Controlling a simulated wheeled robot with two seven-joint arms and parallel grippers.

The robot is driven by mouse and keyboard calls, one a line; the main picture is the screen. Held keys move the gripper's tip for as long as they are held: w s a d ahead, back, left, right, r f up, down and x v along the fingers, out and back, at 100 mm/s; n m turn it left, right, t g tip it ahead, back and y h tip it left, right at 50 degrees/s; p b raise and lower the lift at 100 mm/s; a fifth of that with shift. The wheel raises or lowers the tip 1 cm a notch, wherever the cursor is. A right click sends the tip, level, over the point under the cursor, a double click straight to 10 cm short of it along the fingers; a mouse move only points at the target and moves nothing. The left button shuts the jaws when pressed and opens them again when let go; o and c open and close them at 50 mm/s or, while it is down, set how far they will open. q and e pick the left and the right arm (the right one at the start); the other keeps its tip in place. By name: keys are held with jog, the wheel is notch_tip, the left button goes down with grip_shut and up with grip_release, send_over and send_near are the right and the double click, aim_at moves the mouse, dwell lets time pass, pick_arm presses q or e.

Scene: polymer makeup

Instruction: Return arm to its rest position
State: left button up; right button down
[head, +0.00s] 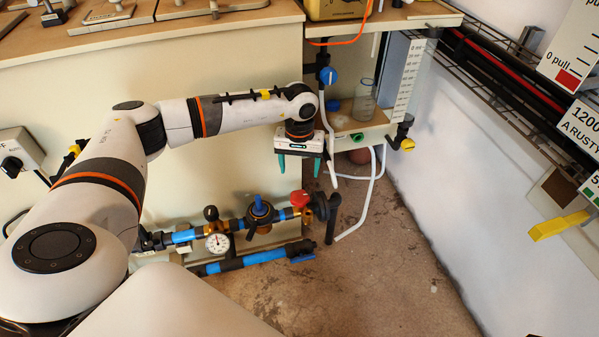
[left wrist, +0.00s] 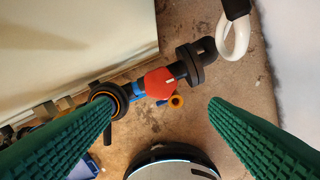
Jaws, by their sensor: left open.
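My left arm reaches in from the left in the head view. Its gripper (head: 299,167) points down above the pipework, in front of the small shelf unit. The green fingers are apart with nothing between them. In the left wrist view the two ridged green fingers of the left gripper (left wrist: 160,112) are spread wide. A red valve knob (left wrist: 160,83) shows between and beyond them, apart from both. The same red knob (head: 299,198) shows below the gripper in the head view. My right gripper is not in view.
Blue pipes (head: 245,260) with a round gauge (head: 217,243) run low along the cabinet. White hoses (head: 372,195) hang at the shelf unit (head: 350,140). A wire rack lines the right wall, with a yellow handle (head: 558,225) nearby. The floor (head: 390,270) at centre right is clear.

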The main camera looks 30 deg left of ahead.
pick_arm(q)
jog(key=shift+r, duration=0.4)
